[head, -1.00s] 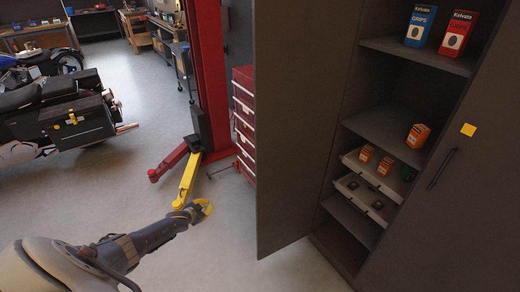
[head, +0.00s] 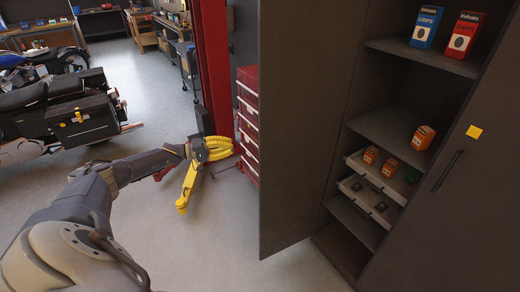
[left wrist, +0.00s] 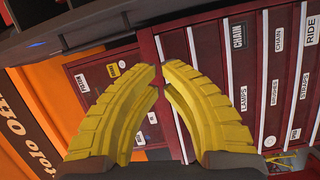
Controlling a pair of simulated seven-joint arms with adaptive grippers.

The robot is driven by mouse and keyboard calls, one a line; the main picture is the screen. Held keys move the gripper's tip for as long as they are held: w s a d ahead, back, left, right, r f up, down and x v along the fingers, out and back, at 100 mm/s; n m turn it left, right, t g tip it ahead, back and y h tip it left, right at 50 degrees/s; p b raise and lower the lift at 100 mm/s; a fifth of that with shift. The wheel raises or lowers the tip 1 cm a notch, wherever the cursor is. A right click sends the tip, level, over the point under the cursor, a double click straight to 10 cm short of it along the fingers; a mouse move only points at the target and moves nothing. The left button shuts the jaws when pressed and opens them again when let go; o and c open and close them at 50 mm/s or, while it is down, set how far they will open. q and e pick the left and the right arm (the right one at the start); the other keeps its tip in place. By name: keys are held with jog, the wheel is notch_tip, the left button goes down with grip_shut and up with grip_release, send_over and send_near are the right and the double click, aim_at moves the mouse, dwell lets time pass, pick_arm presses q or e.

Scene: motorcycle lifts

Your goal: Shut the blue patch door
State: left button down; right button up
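The tall dark cabinet's left door (head: 300,130) stands wide open in the head view. The face I see there is plain, with no blue patch showing. In the left wrist view a dark panel (left wrist: 95,35), apparently this door seen nearly edge-on, carries a small blue mark (left wrist: 38,44). My left gripper (head: 231,148) is left of the door's free edge, apart from it in the picture. Its yellow fingers (left wrist: 160,68) nearly meet at the tips, with nothing held between them. My right gripper is not in view.
The right cabinet door (head: 480,190) is closed, with a yellow patch (head: 474,132). Shelves hold boxes and trays. A red lift post (head: 214,70) and red drawer cabinet (head: 248,115) stand behind my left gripper. A motorcycle (head: 60,115) is at left. Floor in front is clear.

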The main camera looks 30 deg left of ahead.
pick_arm(q)
jog(key=w+d+n, duration=0.1)
jog(key=w+d, duration=0.4)
jog(key=d, duration=0.5)
jog(key=shift+d+r+n, duration=0.15)
jog(key=shift+d+n, duration=0.15)
dwell(0.7)
